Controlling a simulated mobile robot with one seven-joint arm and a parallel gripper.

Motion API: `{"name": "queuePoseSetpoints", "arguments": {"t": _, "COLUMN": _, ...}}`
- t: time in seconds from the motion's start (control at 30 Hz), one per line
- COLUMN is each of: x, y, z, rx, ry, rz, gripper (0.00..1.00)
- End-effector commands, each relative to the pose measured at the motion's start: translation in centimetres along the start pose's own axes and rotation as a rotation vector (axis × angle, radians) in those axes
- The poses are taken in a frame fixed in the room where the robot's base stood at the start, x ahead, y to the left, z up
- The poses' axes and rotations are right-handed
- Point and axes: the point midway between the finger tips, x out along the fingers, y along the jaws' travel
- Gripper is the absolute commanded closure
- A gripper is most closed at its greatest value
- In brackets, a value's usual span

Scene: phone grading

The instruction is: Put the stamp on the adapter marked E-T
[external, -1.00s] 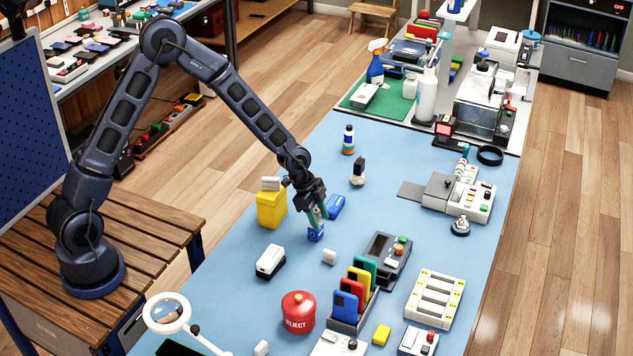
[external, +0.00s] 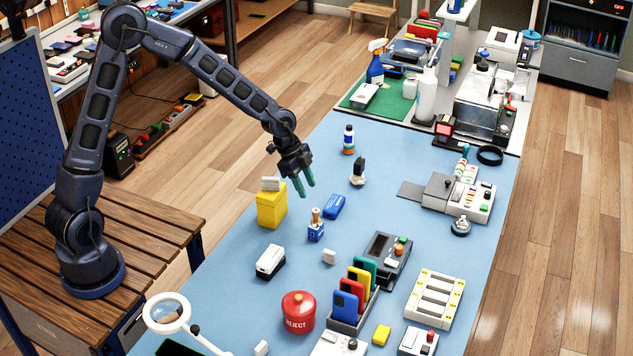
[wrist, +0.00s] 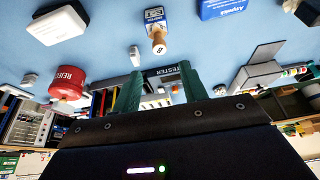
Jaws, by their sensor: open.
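A stamp with a wooden handle (external: 316,215) stands upright at the left-middle of the blue table. Its handle also shows in the wrist view (wrist: 158,44). Under the handle is a blue block (external: 316,234) with a pale label; I cannot tell whether it is the stamp's base or a separate thing. My gripper (external: 305,188) is open and empty, in the air above and behind the stamp, clear of it. Small white blocks, possibly adapters, lie on the table (external: 329,257) and on the yellow box (external: 270,184).
A blue box (external: 335,206) lies beside the stamp. A white-and-black box (external: 270,261), the red reject bin (external: 298,311), a phone rack (external: 345,321) and a tester (external: 384,258) stand nearer the front. A dark-topped item (external: 358,171) stands behind. Bare table lies between them.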

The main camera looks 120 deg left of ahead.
Motion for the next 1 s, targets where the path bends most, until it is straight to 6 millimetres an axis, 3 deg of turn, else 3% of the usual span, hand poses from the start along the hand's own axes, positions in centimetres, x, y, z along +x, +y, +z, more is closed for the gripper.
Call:
{"name": "queuePoseSetpoints", "arguments": {"t": 0.27, "x": -0.5, "y": 0.1, "z": 0.0, "rx": 0.001, "ry": -0.001, "rz": 0.001, "gripper": 0.57}}
{"name": "queuePoseSetpoints", "arguments": {"t": 0.43, "x": -1.4, "y": 2.3, "z": -1.2, "rx": 0.017, "ry": -0.02, "rz": -0.004, "gripper": 0.57}}
{"name": "queuePoseSetpoints", "arguments": {"t": 0.7, "x": -5.6, "y": 11.7, "z": -4.4, "rx": 0.059, "ry": -0.092, "rz": -0.033, "gripper": 0.57}}
{"name": "queuePoseSetpoints", "arguments": {"t": 1.0, "x": -11.4, "y": 22.4, "z": -5.5, "rx": 0.078, "ry": -0.131, "rz": -0.078, "gripper": 0.57}}
